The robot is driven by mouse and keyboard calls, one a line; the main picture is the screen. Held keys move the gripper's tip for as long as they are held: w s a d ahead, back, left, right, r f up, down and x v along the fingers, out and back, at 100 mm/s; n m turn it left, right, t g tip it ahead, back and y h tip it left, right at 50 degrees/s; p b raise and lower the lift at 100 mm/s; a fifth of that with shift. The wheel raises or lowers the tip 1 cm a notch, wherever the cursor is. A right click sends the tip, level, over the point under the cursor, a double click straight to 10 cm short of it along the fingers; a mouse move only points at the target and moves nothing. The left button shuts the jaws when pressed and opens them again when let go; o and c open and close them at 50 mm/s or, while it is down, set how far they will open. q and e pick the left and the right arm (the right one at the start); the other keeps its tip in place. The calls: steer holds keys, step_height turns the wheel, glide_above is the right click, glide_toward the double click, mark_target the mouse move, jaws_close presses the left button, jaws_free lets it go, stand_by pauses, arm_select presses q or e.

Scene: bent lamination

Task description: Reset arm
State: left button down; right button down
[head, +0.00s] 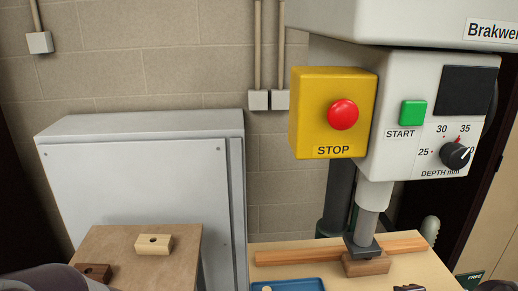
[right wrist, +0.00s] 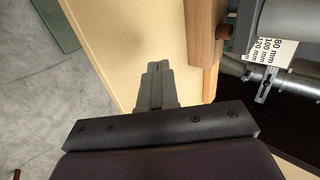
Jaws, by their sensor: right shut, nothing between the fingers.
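In the right wrist view my right gripper (right wrist: 157,70) is shut, its two grey fingers together with nothing between them. The fingers are over or beside the pale wooden worktop (right wrist: 105,35), left of a brown wood piece (right wrist: 205,45); I cannot tell the height. In the head view the right gripper cannot be made out for certain. A grey rounded part of my left arm shows at the bottom left edge there, but the left gripper is out of view.
A press with a yellow STOP box (head: 308,115), red button (head: 342,114) and green START button (head: 413,112) stands right. Its ram meets a wooden block (head: 367,264) by a long wood strip (head: 300,255).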

steer(key=shift+a, duration=0.15)
steer(key=a+n, duration=0.1)
steer(key=a, duration=0.1)
steer(key=s+a+n+g+y, duration=0.1)
steer(key=a+n, duration=0.1)
steer(key=s+a+n+g+y, duration=0.1)
steer(key=a, duration=0.1)
steer(key=shift+s+a+f, duration=0.1)
steer(key=shift+s+a, duration=0.1)
steer(key=shift+a, duration=0.15)
steer(key=s+a+n+g+h, duration=0.2)
steer(key=s+a+n+g, duration=0.3)
steer(key=s+n, duration=0.6)
steer(key=shift+s+a+f+n+g+h, duration=0.2)
steer(key=shift+n+g+h, duration=0.25)
steer(key=shift+n, duration=0.65)
steer(key=shift+w, duration=0.1)
